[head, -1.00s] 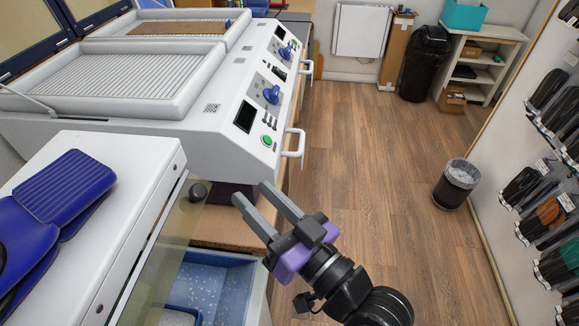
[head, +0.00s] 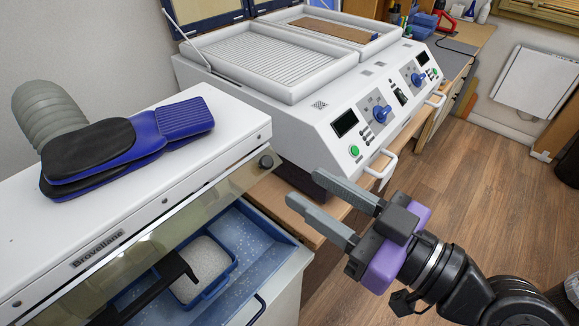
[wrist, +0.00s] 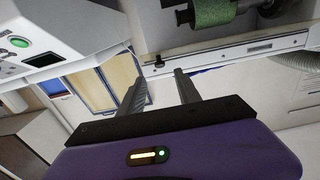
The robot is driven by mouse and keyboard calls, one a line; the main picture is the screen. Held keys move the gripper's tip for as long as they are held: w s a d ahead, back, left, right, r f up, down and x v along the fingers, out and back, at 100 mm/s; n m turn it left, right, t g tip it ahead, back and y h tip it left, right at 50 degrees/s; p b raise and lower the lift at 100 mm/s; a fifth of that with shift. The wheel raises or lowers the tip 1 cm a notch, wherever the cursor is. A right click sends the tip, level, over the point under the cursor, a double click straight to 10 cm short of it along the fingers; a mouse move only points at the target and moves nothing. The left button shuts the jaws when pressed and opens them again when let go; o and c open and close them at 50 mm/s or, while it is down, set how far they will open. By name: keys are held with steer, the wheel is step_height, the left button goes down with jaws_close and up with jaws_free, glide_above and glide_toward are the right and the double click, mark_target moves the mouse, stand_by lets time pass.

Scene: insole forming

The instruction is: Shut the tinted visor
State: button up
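The tinted visor (head: 150,240) is a see-through yellowish panel along the front of the white machine marked Bravellane (head: 110,220), at the left in the head view. It slants outward, and the space below it is open, showing a blue speckled interior (head: 272,247). In the wrist view the fingers (wrist: 160,80) point toward a white machine edge; I cannot clearly make out the visor there.
A blue-rimmed tray (head: 205,270) lies inside the opening. Blue and black insoles (head: 130,145) rest on the machine's top. A white forming press (head: 330,100) with knobs and handles stands behind my gripper. A green roller (wrist: 210,12) shows in the wrist view.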

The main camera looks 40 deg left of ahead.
mark_target(269, 163)
steer(key=a, duration=0.2)
steer(key=a+p, duration=0.1)
steer(key=a, duration=0.1)
steer(key=a+p, duration=0.1)
steer(key=a, duration=0.2)
steer(key=shift+w, duration=0.25)
steer(key=shift+c, duration=0.2)
jaws_close()
